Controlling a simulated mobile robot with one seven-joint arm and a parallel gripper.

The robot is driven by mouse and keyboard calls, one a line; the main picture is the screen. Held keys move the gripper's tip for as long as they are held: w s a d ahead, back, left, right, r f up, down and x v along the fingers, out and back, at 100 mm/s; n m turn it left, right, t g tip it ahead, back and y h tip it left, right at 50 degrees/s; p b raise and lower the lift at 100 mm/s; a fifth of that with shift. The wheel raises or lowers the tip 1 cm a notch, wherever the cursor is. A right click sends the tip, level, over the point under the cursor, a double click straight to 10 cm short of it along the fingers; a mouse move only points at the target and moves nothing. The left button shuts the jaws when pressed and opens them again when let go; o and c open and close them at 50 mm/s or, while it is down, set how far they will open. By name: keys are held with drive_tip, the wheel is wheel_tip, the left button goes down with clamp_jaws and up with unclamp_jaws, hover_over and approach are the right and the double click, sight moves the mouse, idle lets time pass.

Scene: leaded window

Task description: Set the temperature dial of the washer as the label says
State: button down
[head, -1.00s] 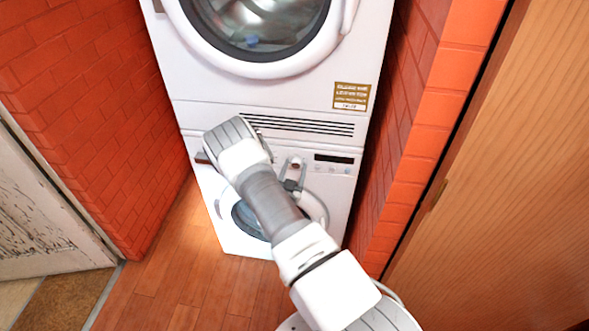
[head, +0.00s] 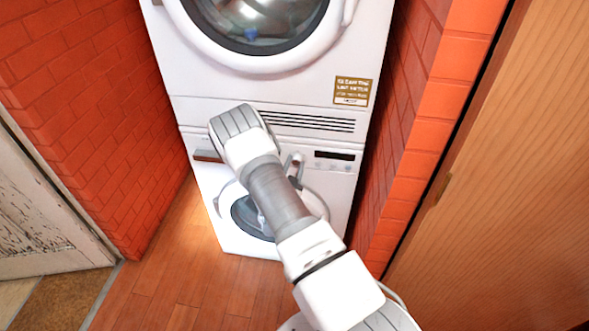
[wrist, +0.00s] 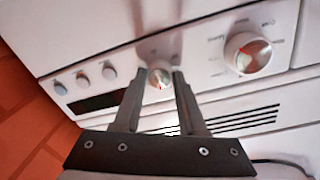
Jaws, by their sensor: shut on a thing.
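The washer (head: 232,240) is the lower white machine, with its control panel above a round door. In the wrist view, which shows the panel turned over, my gripper (wrist: 160,82) has its two fingers on either side of a small round dial (wrist: 159,76) with a reddish mark. It is shut on this dial. A larger dial (wrist: 248,54) with printed marks around it and a red mark sits to the right. The wording that names each dial is too small to read. A gold-brown label (head: 353,92) is on the upper machine; its text is blurred. In the head view my arm hides part of the panel.
Several small buttons (wrist: 84,80) and a dark display (wrist: 92,104) lie left of the dial in the wrist view. A white dryer-like machine (head: 300,95) is stacked above. Brick walls (head: 80,110) flank both sides closely. Wooden floor (head: 170,265) in front is clear.

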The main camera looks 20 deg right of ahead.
drive_tip(key=m+b, duration=0.5)
drive_tip(key=shift+f, duration=0.25)
drive_tip(key=m+b, duration=0.3)
drive_tip(key=shift+r, duration=0.1)
drive_tip(key=shift+r+m+y+b, duration=0.1)
drive_tip(key=shift+m+y+b, duration=0.25)
drive_tip(key=shift+b, duration=0.35)
drive_tip(key=shift+m, duration=0.25)
drive_tip(key=shift+c, duration=2.3)
unclamp_jaws()
drive_tip(key=shift+r, duration=0.1)
drive_tip(key=shift+s+a, duration=0.1)
drive_tip(key=f+v, duration=0.1)
drive_tip(key=v, duration=1.6)
drive_tip(key=shift+r+p, duration=0.3)
drive_tip(key=shift+r, duration=0.15)
